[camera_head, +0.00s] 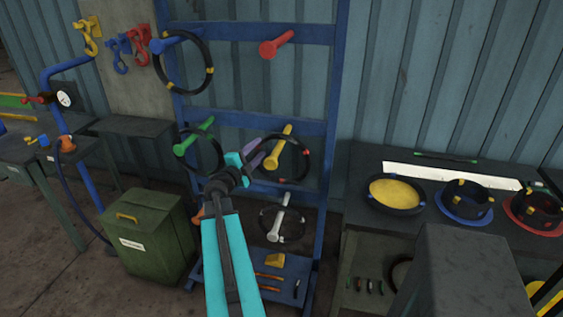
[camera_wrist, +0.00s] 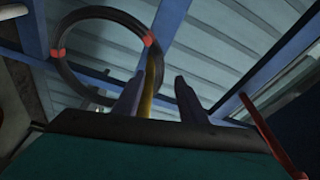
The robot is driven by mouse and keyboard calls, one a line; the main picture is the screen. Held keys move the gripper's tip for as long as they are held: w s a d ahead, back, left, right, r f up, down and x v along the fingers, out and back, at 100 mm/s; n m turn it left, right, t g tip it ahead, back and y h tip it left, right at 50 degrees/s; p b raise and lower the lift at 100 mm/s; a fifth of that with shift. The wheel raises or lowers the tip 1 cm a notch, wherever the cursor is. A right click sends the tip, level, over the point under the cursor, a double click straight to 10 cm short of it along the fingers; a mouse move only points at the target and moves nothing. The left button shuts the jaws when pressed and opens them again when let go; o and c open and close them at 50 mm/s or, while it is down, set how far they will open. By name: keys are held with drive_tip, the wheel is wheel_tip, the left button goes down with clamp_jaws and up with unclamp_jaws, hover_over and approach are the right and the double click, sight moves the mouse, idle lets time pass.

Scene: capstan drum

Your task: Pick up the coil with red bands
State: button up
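The coil with red bands (camera_head: 307,165) is a dark ring hanging around the yellow peg (camera_head: 279,147) on the blue rack. In the wrist view the same coil (camera_wrist: 68,75) shows at upper left with two red bands visible. My gripper (camera_head: 257,155) is just left of the yellow peg, over the coil's left side in the head view. In the wrist view its two purple fingers (camera_wrist: 160,98) stand apart with nothing held between them. The yellow peg (camera_wrist: 151,95) shows beyond them, near the left finger. I cannot tell whether a finger touches the coil.
Other coils hang on the blue peg (camera_head: 170,43), green peg (camera_head: 194,136) and pale peg (camera_head: 278,222). The red peg (camera_head: 276,44) is bare. A green box (camera_head: 150,240) stands left of the rack.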

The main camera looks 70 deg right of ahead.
sight(268, 139)
drive_tip(key=d, duration=0.2)
drive_tip(key=d+p, duration=0.1)
drive_tip(key=d, duration=0.2)
drive_tip(key=s+d+p, duration=0.1)
drive_tip(key=d, duration=0.1)
drive_tip(key=shift+d+r, duration=0.25)
drive_tip(key=shift+s+d, duration=0.2)
drive_tip(key=shift+d, duration=0.15)
drive_tip(key=shift+s+d+r+p, duration=0.15)
drive_tip(key=shift+d+p, duration=0.3)
drive_tip(key=shift+d, duration=0.4)
drive_tip(key=shift+s+d+f+p, duration=0.1)
drive_tip(key=shift+s+d+p, duration=0.1)
drive_tip(key=shift+d+p, duration=0.45)
drive_tip(key=shift+s+d+r+p, duration=0.15)
drive_tip(key=shift+d+p, duration=0.1)
drive_tip(key=shift+d, duration=0.8)
drive_tip(key=shift+f, duration=0.1)
drive_tip(key=shift+c, duration=0.3)
clamp_jaws()
drive_tip(key=shift+f, duration=0.1)
